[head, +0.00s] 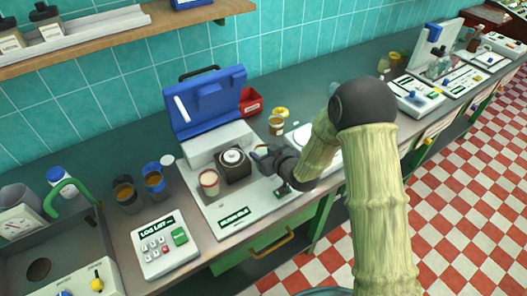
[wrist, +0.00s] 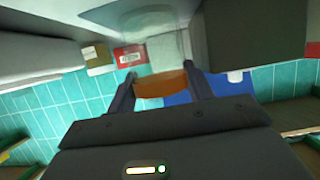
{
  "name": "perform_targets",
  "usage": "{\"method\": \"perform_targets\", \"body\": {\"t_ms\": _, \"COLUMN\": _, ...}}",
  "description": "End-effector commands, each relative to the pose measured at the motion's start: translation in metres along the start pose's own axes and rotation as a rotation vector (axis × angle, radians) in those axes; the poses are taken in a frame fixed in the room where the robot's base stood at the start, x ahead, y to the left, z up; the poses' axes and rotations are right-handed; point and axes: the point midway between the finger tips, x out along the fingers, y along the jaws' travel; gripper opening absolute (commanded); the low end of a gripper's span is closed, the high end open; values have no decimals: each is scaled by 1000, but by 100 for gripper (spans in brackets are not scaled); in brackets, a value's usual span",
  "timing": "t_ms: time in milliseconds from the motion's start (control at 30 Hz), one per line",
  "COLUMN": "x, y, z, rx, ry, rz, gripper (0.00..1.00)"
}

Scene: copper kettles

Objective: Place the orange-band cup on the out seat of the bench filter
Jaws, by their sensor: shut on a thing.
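My gripper (head: 262,155) reaches in from the right over the white bench unit, beside a black block with a round white top. In the wrist view my gripper (wrist: 160,88) is shut on an orange-brown piece, which looks like the band of the orange-band cup (wrist: 162,84). In the head view the fingers and wrist hide most of what I hold. The likely bench filter (head: 240,207) is the white base with a raised blue lid behind it. I cannot tell which spot is its out seat. A pale cup with a reddish top (head: 209,182) stands on its left part.
A small amber jar (head: 276,125) and a red bin (head: 251,101) stand behind. The raised blue lid (head: 208,100) is an obstacle at the back.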

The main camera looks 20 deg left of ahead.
Motion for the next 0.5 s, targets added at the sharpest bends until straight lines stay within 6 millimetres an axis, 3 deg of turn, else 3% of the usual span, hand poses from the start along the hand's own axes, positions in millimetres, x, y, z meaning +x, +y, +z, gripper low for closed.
{"method": "perform_targets", "body": {"t_ms": 167, "x": 1, "y": 0, "z": 3, "rx": 0, "ry": 0, "rz": 0, "gripper": 29}}
{"method": "perform_targets", "body": {"t_ms": 200, "x": 1, "y": 0, "z": 2, "rx": 0, "ry": 0, "rz": 0, "gripper": 59}}
{"method": "perform_targets", "body": {"t_ms": 500, "x": 0, "y": 0, "z": 1, "rx": 0, "ry": 0, "rz": 0, "gripper": 61}}
